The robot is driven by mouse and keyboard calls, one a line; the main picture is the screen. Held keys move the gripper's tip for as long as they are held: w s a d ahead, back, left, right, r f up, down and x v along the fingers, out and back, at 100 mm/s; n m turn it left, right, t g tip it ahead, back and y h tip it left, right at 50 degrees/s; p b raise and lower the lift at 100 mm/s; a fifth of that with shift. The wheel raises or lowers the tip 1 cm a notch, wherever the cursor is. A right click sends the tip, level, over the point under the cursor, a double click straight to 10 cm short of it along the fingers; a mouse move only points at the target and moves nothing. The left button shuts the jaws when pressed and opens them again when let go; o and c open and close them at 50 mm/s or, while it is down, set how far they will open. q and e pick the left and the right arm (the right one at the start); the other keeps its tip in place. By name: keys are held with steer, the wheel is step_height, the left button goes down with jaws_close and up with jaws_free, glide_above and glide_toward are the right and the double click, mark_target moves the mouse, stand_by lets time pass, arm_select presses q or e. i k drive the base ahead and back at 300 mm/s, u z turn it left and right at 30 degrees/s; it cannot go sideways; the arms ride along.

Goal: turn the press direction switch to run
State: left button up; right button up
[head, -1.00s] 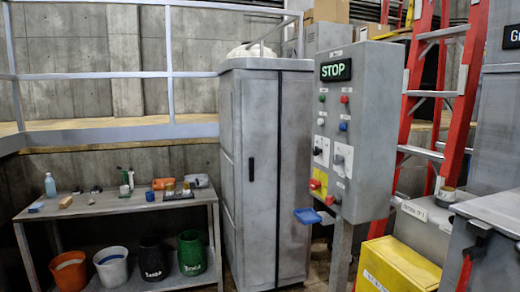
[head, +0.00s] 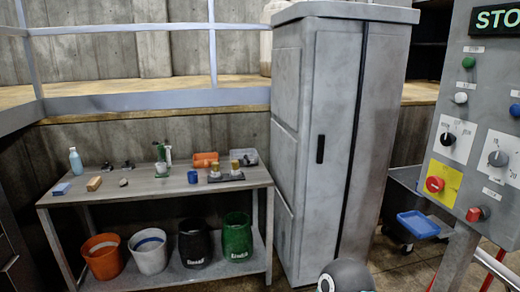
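The control panel (head: 466,110) stands at the right edge of the head view, partly cut off. Its lit display (head: 494,19) shows "STO", with the rest outside the frame. Two rotary switches sit on white plates: a black knob (head: 448,139) on the left and a grey knob (head: 498,158) on the right. Their labels are too small to read, so I cannot tell which is the press direction switch. Neither of my grippers is in view. A dark rounded part at the bottom edge looks like my own arm.
A red emergency button (head: 435,184) on yellow and a red switch (head: 476,214) sit below the knobs. A blue tray (head: 418,224) stands left of the panel post. A tall grey cabinet (head: 310,150) and a workbench (head: 145,190) with several items and bins are left.

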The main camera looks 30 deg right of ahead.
mark_target(447, 139)
steer(key=z, duration=0.45)
steer(key=i, duration=1.25)
steer(key=z, duration=0.95)
steer(key=i, duration=0.5)
steer(key=z, duration=0.3)
steer(key=k, duration=0.85)
steer(key=z, duration=0.2)
steer(key=i, duration=0.85)
steer(key=u, duration=0.1)
